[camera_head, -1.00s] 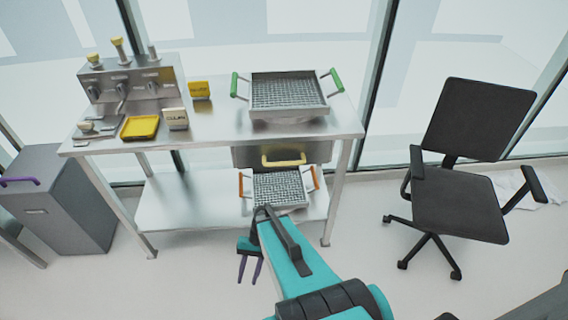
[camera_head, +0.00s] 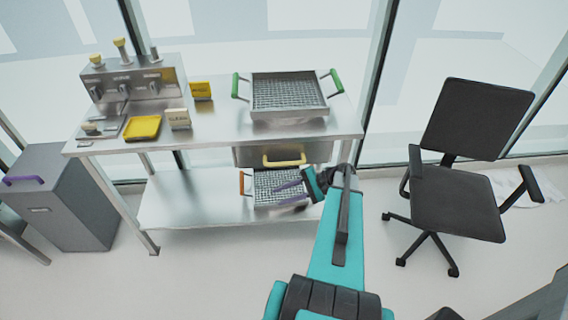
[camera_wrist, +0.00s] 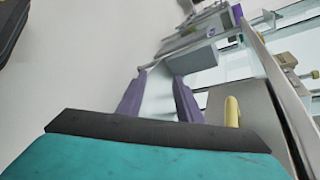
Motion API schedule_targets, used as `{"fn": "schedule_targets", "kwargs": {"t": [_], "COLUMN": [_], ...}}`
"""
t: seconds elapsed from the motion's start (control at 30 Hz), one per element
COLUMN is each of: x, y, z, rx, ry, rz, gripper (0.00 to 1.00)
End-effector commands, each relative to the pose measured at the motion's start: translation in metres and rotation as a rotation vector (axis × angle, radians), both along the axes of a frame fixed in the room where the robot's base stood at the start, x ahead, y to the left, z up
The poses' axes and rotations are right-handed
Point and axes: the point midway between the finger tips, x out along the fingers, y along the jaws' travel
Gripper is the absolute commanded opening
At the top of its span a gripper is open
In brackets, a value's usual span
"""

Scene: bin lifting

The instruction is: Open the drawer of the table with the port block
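The metal table (camera_head: 215,145) carries the port block (camera_head: 130,82), a grey box with yellow-topped parts, at its left back. Under the tabletop's right side is a grey drawer (camera_head: 322,152) with a yellow handle (camera_head: 284,161); it looks shut. My gripper (camera_head: 278,193) is just below and in front of the drawer, its two purple fingers pointing left in the head view. The fingers are apart with nothing between them. In the wrist view, the yellow handle (camera_wrist: 232,112) stands to the right of my open fingers (camera_wrist: 158,82), outside the gap.
A mesh basket (camera_head: 265,200) with orange handles sits on the lower shelf (camera_head: 185,205), partly hidden by my gripper. A green-handled basket (camera_head: 288,112), a yellow tray (camera_head: 142,128) and small signs are on the tabletop. A grey bin (camera_head: 70,210) stands left, a black chair (camera_head: 455,205) right.

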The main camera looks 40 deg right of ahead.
Motion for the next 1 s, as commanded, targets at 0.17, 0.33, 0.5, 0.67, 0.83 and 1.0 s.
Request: {"fn": "schedule_targets", "kwargs": {"t": [0.17,0.33,0.5,0.67,0.83,1.0], "x": [-0.011,-0.027,-0.04,-0.044,-0.044,-0.044], "y": [-0.064,-0.11,-0.136,-0.144,-0.145,-0.144], "z": [0.041,0.074,0.094,0.101,0.101,0.101], "rx": [0.045,0.075,0.09,0.094,0.095,0.094], "ry": [-0.093,-0.171,-0.221,-0.238,-0.238,-0.238], "rz": [-0.125,-0.214,-0.264,-0.281,-0.282,-0.282], "gripper": [0.33,0.33,0.33,0.33,0.33,0.33]}}
